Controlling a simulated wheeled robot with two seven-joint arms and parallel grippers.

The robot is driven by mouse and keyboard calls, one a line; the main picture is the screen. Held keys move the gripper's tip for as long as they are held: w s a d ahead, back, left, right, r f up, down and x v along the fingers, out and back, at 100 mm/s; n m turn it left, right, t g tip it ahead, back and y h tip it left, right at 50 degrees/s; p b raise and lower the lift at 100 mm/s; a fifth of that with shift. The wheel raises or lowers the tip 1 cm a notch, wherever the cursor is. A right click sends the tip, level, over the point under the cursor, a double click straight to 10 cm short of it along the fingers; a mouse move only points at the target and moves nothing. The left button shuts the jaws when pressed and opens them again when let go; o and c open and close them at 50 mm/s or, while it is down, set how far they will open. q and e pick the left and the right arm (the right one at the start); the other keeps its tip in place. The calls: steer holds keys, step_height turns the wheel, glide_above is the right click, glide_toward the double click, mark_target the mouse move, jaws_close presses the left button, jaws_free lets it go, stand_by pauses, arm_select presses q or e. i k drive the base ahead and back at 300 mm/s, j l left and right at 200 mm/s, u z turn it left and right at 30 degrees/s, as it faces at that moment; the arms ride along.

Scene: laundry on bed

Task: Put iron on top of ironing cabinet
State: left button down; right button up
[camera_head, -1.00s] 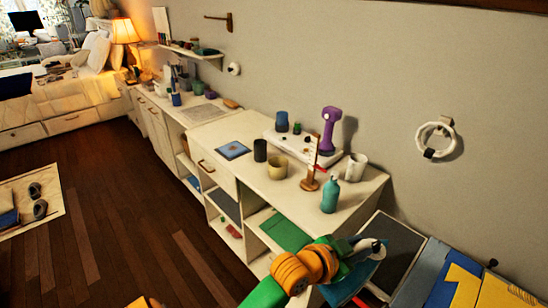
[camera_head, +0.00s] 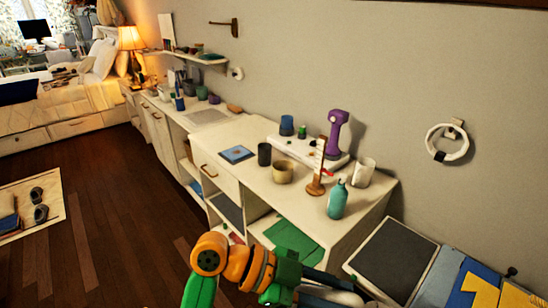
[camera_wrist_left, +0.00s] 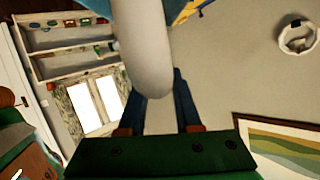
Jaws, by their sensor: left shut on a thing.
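My left gripper (camera_head: 318,283) is low at the bottom edge of the head view, in front of the white cabinet. In the left wrist view its dark blue fingers (camera_wrist_left: 160,88) are shut on a pale, rounded handle (camera_wrist_left: 145,55) with a teal-blue part above it. This looks like the iron; in the head view only a whitish part of it (camera_head: 335,297) shows, and the rest is cut off. The white cabinet (camera_head: 350,215), likely the ironing cabinet, has a cluttered top and open shelves. My right gripper is not in view.
On the cabinet top are a teal bottle (camera_head: 337,200), a wooden stand (camera_head: 317,180), a beige bowl (camera_head: 283,172), a white mug (camera_head: 363,172) and a purple device (camera_head: 337,132). Bare room lies near its front edge. A grey-topped box (camera_head: 393,262) stands to the right.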

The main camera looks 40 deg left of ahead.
mark_target(218, 138)
steer(key=i+j, duration=0.1)
steer(key=j, duration=0.35)
steer(key=i+j+u, duration=0.15)
steer(key=j, duration=0.25)
steer(key=i+j, duration=0.1)
steer(key=j, duration=0.35)
steer(key=i+j+u, duration=0.1)
steer(key=j, duration=0.35)
steer(key=i+j+u, duration=0.1)
steer(key=j, duration=0.3)
steer(key=i+j, duration=0.25)
steer(key=j, duration=0.15)
steer(key=i+j+u, duration=0.1)
steer(key=j, duration=0.3)
steer(key=i, duration=0.05)
